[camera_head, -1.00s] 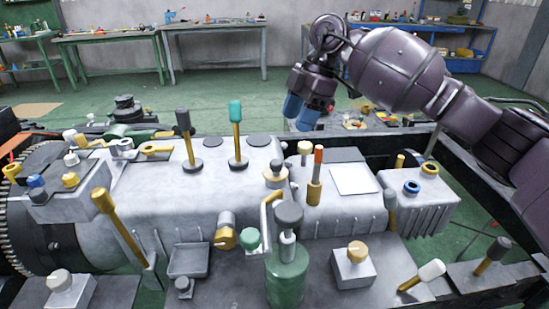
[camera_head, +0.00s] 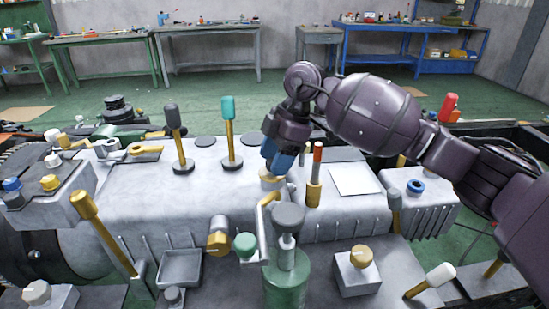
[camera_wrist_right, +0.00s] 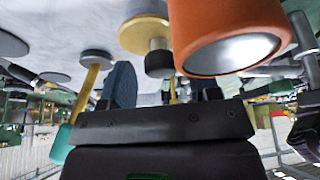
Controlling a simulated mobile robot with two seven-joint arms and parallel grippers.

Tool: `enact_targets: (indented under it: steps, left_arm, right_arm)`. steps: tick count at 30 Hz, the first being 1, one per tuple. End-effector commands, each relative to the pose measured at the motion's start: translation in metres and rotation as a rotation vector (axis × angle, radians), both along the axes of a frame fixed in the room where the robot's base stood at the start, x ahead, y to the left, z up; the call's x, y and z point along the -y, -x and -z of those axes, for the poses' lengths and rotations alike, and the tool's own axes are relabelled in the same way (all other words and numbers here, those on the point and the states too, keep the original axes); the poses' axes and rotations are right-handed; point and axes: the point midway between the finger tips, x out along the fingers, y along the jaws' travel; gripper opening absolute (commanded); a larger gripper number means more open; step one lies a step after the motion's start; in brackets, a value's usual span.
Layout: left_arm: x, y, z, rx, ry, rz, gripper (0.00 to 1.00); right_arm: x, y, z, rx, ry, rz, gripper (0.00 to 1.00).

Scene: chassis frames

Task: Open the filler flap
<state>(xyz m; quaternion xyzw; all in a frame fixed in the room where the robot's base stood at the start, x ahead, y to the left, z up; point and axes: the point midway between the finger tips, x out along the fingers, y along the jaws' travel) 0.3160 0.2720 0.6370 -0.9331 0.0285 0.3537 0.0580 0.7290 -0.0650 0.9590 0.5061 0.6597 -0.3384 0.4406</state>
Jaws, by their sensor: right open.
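I cannot tell for sure which part is the filler flap; a flat white square plate (camera_head: 355,179) lies closed on top of the grey housing (camera_head: 240,205). My right gripper (camera_head: 277,160) hangs open, blue fingertips down, above the housing, left of the orange-topped lever (camera_head: 316,175). A gold-rimmed round cap (camera_head: 270,177) is just below the fingertips, partly hidden. In the right wrist view, my right gripper (camera_wrist_right: 165,88) is open and empty, with the orange handle (camera_wrist_right: 228,35) close to the camera and a gold disc (camera_wrist_right: 146,33) beside it. My left gripper is out of view.
Upright levers with black (camera_head: 176,135) and teal (camera_head: 230,130) tops stand left of my gripper. A green cylinder (camera_head: 287,273) with a grey knob and a bent gold handle (camera_head: 263,212) stand in front. A blue ring (camera_head: 416,187) sits on the right block.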

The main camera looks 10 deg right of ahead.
Motion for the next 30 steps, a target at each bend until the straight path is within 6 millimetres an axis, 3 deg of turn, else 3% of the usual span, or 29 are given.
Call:
enact_targets:
  steps: [8,19,30]
  left_arm:
    - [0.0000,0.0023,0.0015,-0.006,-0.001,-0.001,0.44]
    - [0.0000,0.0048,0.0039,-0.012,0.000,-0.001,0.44]
    - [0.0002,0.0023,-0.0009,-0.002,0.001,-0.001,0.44]
  right_arm:
    - [-0.0006,0.0004,-0.0001,0.001,0.000,-0.001,0.56]
    - [-0.0005,0.0002,0.0003,0.000,0.000,0.000,0.01]
    - [-0.0009,-0.0007,-0.0029,-0.024,0.000,0.000,0.00]
